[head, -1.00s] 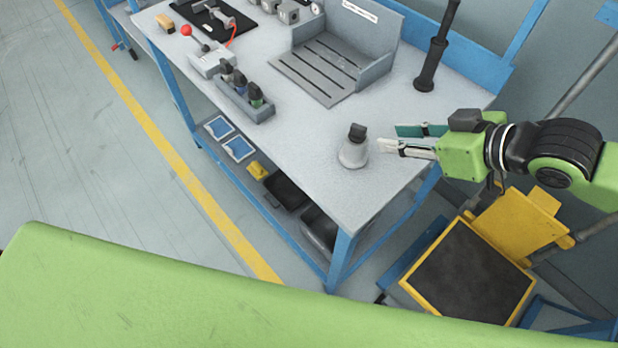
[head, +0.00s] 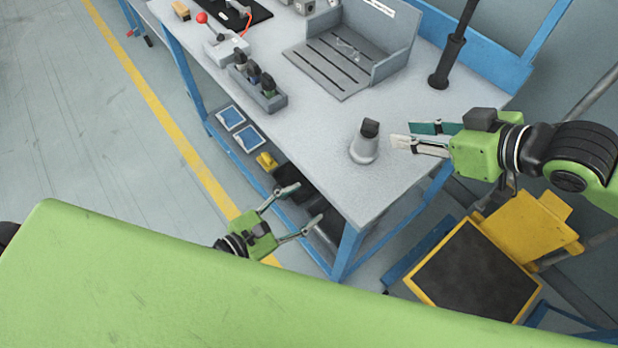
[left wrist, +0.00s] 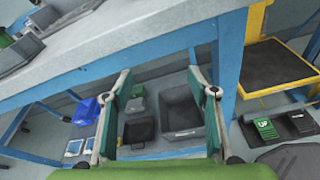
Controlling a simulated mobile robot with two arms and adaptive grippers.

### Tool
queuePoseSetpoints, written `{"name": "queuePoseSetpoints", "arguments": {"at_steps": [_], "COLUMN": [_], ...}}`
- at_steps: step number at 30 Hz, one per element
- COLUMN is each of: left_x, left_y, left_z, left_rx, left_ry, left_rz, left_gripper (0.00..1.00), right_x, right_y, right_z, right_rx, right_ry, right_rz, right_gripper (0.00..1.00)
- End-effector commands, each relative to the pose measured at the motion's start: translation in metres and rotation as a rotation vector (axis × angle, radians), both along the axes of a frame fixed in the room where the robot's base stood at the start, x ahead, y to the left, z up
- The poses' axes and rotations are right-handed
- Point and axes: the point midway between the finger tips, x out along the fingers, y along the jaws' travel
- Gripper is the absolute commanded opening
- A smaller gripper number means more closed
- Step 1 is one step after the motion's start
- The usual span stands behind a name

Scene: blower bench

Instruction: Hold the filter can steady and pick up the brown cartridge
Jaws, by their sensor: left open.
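A pale grey, tapered can (head: 363,150) with a dark piece on top stands upright near the bench's front right corner; I take it for the filter can. My right gripper (head: 403,134) is just right of it, fingers apart and pointing at it, not touching. My left gripper (head: 305,206) is open and empty, in front of the bench edge and apart from the can. In the left wrist view its fingers (left wrist: 159,75) spread below the bench top's edge. A grey holder (head: 257,92) on the bench carries several dark-topped cartridges; I cannot make out a brown one.
The bench top (head: 320,130) is clear between holder and can. A slotted grey fixture (head: 340,65), a black post (head: 448,60) and a red-knobbed lever (head: 203,18) stand farther back. Bins (left wrist: 182,117) sit on the lower shelf. A yellow-framed dark platform (head: 470,270) stands at right.

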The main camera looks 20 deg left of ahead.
Motion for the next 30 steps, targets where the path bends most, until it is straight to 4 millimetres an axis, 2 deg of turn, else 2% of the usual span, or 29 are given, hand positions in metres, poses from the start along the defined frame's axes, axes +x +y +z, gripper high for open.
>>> {"name": "queuePoseSetpoints", "arguments": {"at_steps": [1,3,6,9,14,17,30], "left_x": [0.002,0.004,0.005,0.005,0.012,0.022,0.09], "left_y": [-0.002,-0.005,-0.007,-0.011,-0.022,-0.029,-0.079], "left_z": [0.026,0.056,0.088,0.108,0.116,0.116,0.116], "left_rx": [-0.087,-0.196,-0.313,-0.37,-0.374,-0.374,-0.371], "left_ry": [-0.009,-0.014,-0.018,-0.028,-0.046,-0.048,-0.048], "left_rz": [0.011,0.02,0.024,0.015,-0.006,-0.006,-0.005], "left_gripper": [0.53,0.53,0.53,0.53,0.53,0.53,0.53], "right_x": [0.0,0.0,0.0,0.0,0.0,0.0,0.0], "right_y": [0.0,0.0,0.0,0.0,0.0,0.0,0.0], "right_z": [0.0,0.0,0.0,0.0,0.0,0.0,0.0], "right_rx": [0.0,0.0,0.0,0.0,0.0,0.0,0.0], "right_ry": [0.0,0.0,0.0,0.0,0.0,0.0,0.0], "right_rz": [0.0,0.0,0.0,0.0,0.0,0.0,0.0], "right_gripper": [0.28,0.28,0.28,0.28,0.28,0.28,0.28]}}
